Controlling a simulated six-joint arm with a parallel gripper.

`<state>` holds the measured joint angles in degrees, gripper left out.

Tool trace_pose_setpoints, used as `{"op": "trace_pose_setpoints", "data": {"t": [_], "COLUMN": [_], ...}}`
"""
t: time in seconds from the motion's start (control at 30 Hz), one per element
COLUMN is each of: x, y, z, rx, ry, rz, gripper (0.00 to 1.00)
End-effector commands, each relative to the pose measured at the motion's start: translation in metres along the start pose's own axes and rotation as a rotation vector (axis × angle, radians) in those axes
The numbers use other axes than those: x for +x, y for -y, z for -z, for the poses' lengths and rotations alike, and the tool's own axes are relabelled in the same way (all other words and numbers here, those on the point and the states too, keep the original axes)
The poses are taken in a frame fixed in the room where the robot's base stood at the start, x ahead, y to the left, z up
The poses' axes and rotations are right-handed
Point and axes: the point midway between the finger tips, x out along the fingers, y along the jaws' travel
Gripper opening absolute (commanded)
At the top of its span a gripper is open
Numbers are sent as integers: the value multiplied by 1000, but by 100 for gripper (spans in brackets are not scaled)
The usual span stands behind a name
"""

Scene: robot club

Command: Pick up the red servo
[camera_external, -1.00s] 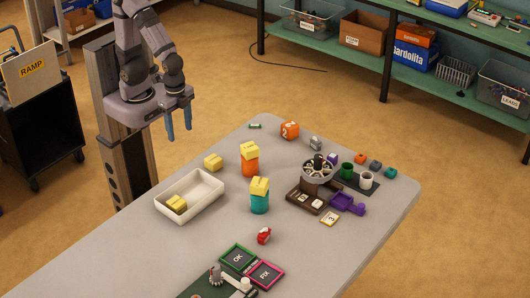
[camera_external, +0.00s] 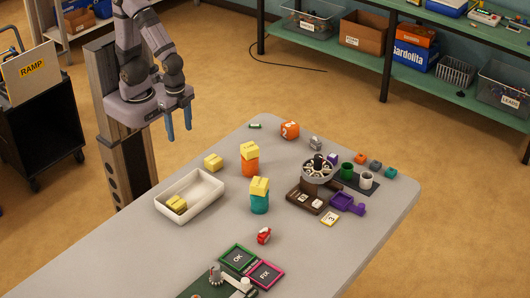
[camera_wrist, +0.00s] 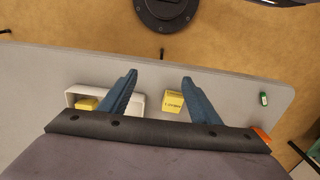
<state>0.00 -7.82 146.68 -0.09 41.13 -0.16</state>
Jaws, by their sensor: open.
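The red servo (camera_external: 264,236) is a small red piece with a whitish part, lying on the grey table in front of the teal cylinder in the external view. It does not show in the wrist view. My gripper (camera_external: 179,124) is open and empty, high up at the table's far left side, well away from the servo. In the wrist view its two blue fingers (camera_wrist: 158,80) are spread, with the table, a white tray and a yellow block below them.
The white tray (camera_external: 211,184) holds a yellow block. A teal cylinder (camera_external: 259,204) and an orange cylinder (camera_external: 250,168) carry yellow blocks. The OK and FIX frames (camera_external: 266,275) lie near the servo. A brown device (camera_external: 305,201) stands to the right. Bare table surrounds the servo.

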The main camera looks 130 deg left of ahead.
Motion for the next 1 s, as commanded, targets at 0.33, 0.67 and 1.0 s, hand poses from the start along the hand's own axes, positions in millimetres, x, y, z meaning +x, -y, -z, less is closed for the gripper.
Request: {"op": "trace_pose_setpoints", "data": {"t": [0.33, 0.67, 1.0], "x": [0, 4, 22], "y": [0, -9, -71], "z": [0, 28, 220], "rx": [0, 10, 33], "ry": [0, -56, -483], "rz": [0, -21, -109], "gripper": [55, 55, 55]}}
